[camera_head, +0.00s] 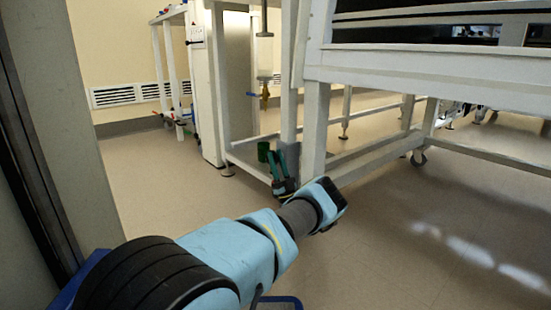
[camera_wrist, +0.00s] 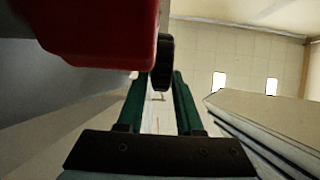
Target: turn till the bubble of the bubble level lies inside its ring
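No bubble level, bubble or ring can be made out in either view. My gripper (camera_head: 277,158) is low beside a white frame leg in the head view, its green fingers pointing up and apart. In the wrist view my gripper (camera_wrist: 160,80) is open, with a clear gap between the fingers. A dark rounded knob-like part (camera_wrist: 164,62) shows near the fingertips, beside a large red body (camera_wrist: 95,30) that covers the upper left and hides part of the left finger. I cannot tell whether the fingers touch the dark part.
A white bench frame (camera_head: 430,70) on legs and castors fills the right, with a low rail near my gripper. A hanging fitting with a brass end (camera_head: 265,92) is above. The floor (camera_head: 170,190) at left is clear.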

